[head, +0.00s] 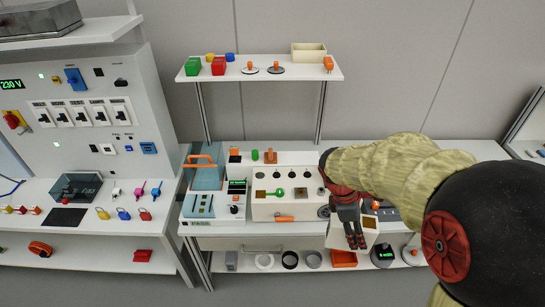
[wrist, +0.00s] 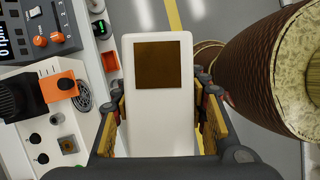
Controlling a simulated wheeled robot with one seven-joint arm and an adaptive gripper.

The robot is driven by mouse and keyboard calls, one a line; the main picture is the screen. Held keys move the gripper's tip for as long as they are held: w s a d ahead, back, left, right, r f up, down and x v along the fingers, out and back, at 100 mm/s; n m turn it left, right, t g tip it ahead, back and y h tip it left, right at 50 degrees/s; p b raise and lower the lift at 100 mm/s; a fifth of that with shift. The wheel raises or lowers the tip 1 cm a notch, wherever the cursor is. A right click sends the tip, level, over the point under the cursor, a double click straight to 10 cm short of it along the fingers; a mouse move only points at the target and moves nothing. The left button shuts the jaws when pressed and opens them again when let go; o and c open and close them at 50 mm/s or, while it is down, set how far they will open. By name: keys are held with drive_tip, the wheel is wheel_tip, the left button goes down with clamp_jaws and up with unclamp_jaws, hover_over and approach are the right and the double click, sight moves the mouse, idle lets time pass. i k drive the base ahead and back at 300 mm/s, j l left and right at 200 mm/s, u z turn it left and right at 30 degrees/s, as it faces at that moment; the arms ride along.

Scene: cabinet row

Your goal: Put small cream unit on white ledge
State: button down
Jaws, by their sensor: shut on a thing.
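The small cream unit (head: 367,240) is a pale box with a brown square panel; it also shows in the wrist view (wrist: 158,105). My gripper (head: 352,238) is shut on it, with one finger on each side in the wrist view (wrist: 160,128). The unit is held near the bench's front edge, with grey floor and a yellow line behind its far end in the wrist view. A raised white ledge (head: 290,73) on posts stands at the back, above the bench. My arm hides part of the bench's right side.
The ledge bears green and red blocks (head: 219,66), two discs with pegs and a cream open box (head: 309,53). Its front left-middle has bare strips. A cream panel box (head: 285,207) sits on the bench. A lower shelf holds rings and an orange tray (head: 343,259).

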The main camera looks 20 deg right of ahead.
sight(304, 158)
drive_tip(key=i, duration=1.45)
